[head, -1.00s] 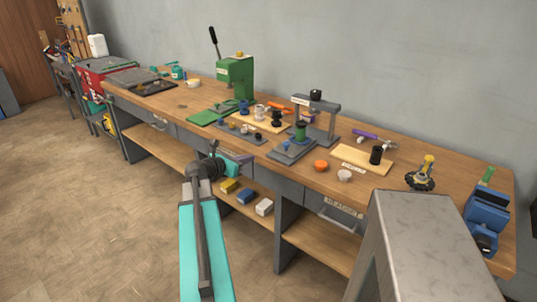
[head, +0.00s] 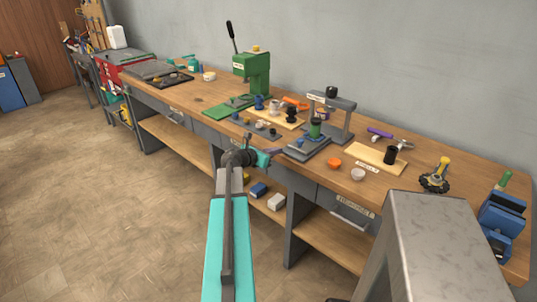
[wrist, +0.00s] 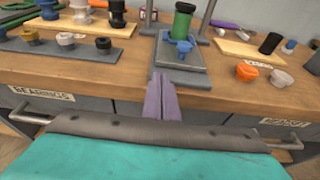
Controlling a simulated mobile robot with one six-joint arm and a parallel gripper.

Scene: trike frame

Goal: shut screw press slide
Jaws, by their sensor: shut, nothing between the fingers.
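The screw press (head: 345,118) is a grey frame with a black knob on top, standing on the bench. Its slide (head: 306,146) is a grey plate that sticks out toward the bench's front edge. The slide also shows in the wrist view (wrist: 187,77). A blue knobbed piece (wrist: 180,50) and a green cylinder (wrist: 183,20) stand on it. My gripper (head: 279,151) is at the bench's front edge, just short of the slide. In the wrist view its purple fingers (wrist: 160,80) are together and empty, pointing at the slide's front left part. Contact cannot be told.
A grey tray of small parts (wrist: 70,48) lies left of the slide. An orange cup (head: 334,162) and a white cup (head: 357,174) stand to its right. A green press (head: 252,72) stands farther left. Drawer handles (wrist: 285,144) project below the bench top.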

